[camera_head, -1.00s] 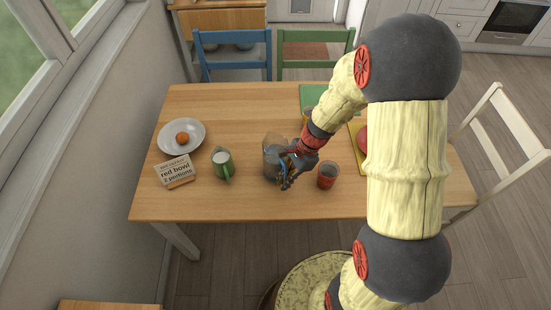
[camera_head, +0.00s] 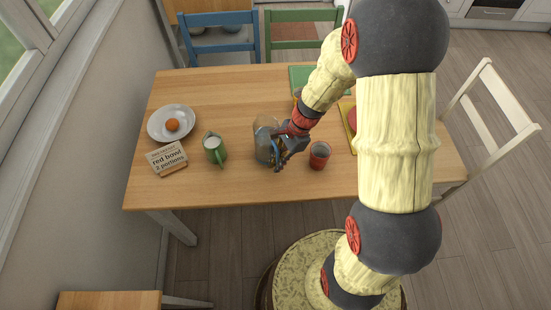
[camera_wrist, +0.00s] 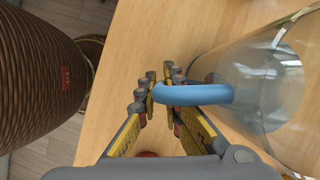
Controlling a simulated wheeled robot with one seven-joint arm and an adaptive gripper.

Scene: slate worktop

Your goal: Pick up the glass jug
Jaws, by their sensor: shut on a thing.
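The glass jug (camera_head: 264,138) is clear with a blue handle and stands near the front middle of the wooden table in the head view. It also shows in the wrist view (camera_wrist: 268,88), lying across the right side of the picture, with its blue handle (camera_wrist: 205,94) toward my gripper. My gripper (camera_wrist: 160,90) is shut on the handle, one finger on each side of it. In the head view my gripper (camera_head: 277,157) is at the jug's right front and hides part of it. I cannot tell whether the jug's base touches the table.
A red cup (camera_head: 320,155) stands close to the right of my gripper. A green jug (camera_head: 215,148) with white contents stands to the left. The table (camera_head: 225,93) is clear behind the jug.

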